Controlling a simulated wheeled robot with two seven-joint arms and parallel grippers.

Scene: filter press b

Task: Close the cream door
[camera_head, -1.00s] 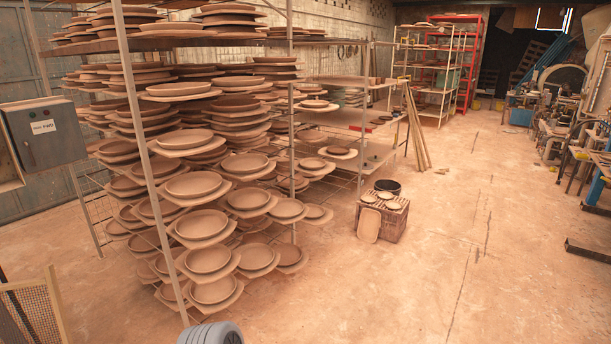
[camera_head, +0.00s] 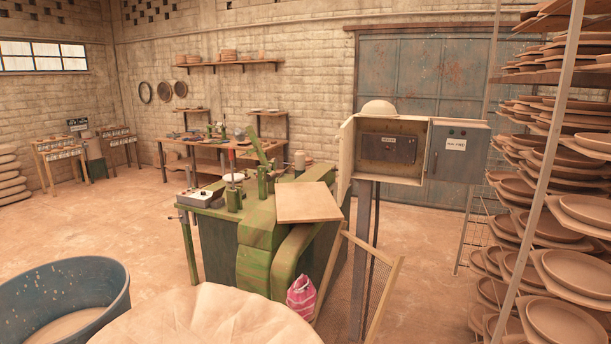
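A cream metal box (camera_head: 346,158) stands on a dark post right of the middle in the head view. Its front is open and shows a dark inner panel (camera_head: 388,149). Neither of my grippers is in view.
A green workbench (camera_head: 262,235) with a tilted board stands left of the post. A mesh frame (camera_head: 378,290) leans at its foot. Racks of plates (camera_head: 560,235) stand at right. A blue tub (camera_head: 85,295) and a pale, cloth-like mound (camera_head: 205,318) fill the lower left.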

